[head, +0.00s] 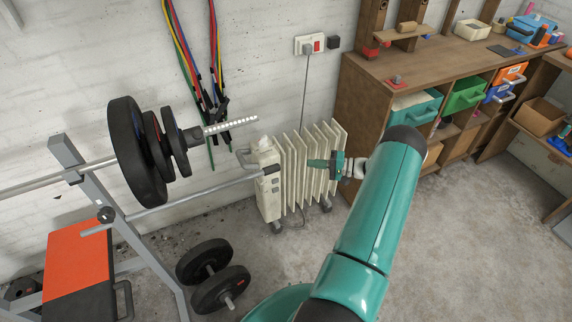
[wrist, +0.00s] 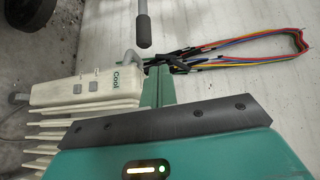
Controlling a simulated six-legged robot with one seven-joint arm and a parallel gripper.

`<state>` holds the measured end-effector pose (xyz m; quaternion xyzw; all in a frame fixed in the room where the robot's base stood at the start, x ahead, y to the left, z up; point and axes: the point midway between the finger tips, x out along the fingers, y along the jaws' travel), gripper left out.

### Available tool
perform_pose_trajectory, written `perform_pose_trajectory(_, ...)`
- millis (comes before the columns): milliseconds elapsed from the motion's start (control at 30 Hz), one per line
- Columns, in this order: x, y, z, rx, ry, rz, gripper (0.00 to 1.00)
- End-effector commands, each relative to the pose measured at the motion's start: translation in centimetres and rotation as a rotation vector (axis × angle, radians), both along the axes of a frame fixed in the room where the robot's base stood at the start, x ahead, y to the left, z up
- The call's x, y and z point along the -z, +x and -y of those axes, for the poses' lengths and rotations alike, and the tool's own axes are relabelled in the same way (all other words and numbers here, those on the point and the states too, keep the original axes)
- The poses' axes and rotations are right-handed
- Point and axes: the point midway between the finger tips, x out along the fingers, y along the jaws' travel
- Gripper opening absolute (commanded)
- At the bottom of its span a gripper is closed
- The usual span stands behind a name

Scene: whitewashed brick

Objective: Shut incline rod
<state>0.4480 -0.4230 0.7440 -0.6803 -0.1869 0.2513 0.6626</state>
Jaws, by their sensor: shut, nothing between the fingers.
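A long grey rod (head: 190,195) with a dark end grip runs from the weight bench toward the radiator. I take it to be the incline rod. Its dark end also shows at the top of the wrist view (wrist: 145,32). My gripper (head: 310,163) is shut and empty, in front of the radiator and just right of the rod's end in the head view. The teal fingers (wrist: 158,72) show in the wrist view, below the rod's end in the picture. A gap shows between fingertips and rod in the head view; depth is hard to tell.
A white radiator (head: 265,195) stands behind the gripper. A barbell with black plates (head: 135,150) rests on the bench, and a dumbbell (head: 220,290) lies on the floor. Coloured bands (head: 190,60) hang on the wall. A wooden workbench (head: 430,65) stands right; the floor before it is clear.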

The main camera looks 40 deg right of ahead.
Motion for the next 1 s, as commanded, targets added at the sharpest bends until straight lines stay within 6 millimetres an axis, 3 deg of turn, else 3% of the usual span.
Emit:
perform_pose_trajectory(33, 1.6, -0.9, 0.9, 0.042, 0.021, 0.025, 0.00)
perform_pose_trajectory(100, 3.0, -1.8, 1.9, 0.087, 0.035, 0.055, 0.00)
perform_pose_trajectory(333, 4.2, -2.5, 2.6, 0.137, 0.046, 0.090, 0.00)
perform_pose_trajectory(467, 4.2, -1.2, 1.7, 0.133, 0.045, 0.088, 0.00)
perform_pose_trajectory(900, 4.1, 6.4, -2.6, 0.129, 0.046, 0.087, 0.00)
perform_pose_trajectory(1000, 4.1, 6.7, -4.2, 0.129, 0.047, 0.085, 0.00)
